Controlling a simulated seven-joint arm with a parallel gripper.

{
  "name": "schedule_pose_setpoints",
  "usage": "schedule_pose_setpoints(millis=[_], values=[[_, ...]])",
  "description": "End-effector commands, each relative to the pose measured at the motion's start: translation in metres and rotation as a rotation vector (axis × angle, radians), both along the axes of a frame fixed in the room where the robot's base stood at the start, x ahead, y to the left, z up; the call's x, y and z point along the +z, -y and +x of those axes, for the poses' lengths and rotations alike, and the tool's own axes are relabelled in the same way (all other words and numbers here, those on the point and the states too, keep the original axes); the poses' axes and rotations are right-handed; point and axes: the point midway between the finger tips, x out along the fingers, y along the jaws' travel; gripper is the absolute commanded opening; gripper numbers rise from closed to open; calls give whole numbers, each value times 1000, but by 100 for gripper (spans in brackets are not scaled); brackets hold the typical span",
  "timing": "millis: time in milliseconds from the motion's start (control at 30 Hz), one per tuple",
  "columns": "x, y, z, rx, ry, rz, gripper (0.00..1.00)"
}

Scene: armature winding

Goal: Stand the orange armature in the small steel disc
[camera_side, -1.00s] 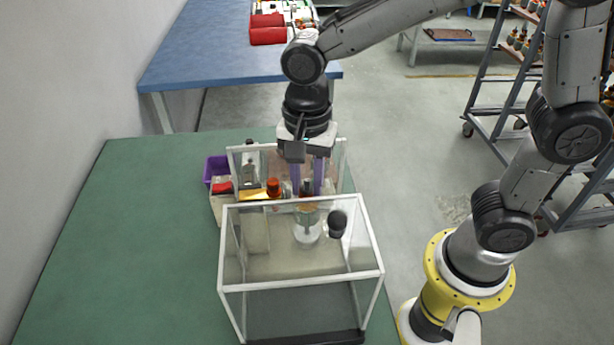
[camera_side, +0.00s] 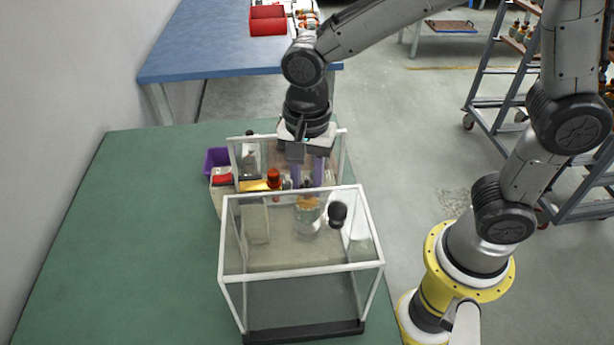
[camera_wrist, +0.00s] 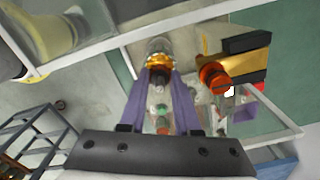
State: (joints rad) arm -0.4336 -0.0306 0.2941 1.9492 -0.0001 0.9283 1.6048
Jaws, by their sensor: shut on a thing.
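My gripper (camera_side: 307,186) points down behind the clear guard box. Its two purple fingers are shut on the orange armature, which has an orange-copper band (camera_side: 308,203) and a silvery body below it, seen through the clear panel. In the wrist view, my gripper (camera_wrist: 159,84) has the armature (camera_wrist: 158,62) between its fingertips, with its dark end toward the camera. I cannot make out the small steel disc with certainty, and I cannot tell whether the armature's lower end touches anything.
The white-framed clear guard box (camera_side: 300,272) stands in front of my gripper, with a black knob (camera_side: 337,213) beside it. A red-orange capped part (camera_side: 274,178), a yellow block (camera_side: 253,185) and a purple bin (camera_side: 216,159) stand left. The green table's left side is clear.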

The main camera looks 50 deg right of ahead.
Motion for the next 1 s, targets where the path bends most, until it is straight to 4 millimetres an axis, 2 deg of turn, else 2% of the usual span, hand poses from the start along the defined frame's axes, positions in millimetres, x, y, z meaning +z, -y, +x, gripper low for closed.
schedule_pose_setpoints(millis=[400, 833, 867, 1000], values=[[-9, 0, 0, 0, 1, 0, 0], [-9, 0, 0, 0, 2, 1, 0], [-9, 0, 0, 0, 2, 1, 36], [-10, 0, 0, 0, 1, 0, 62]])
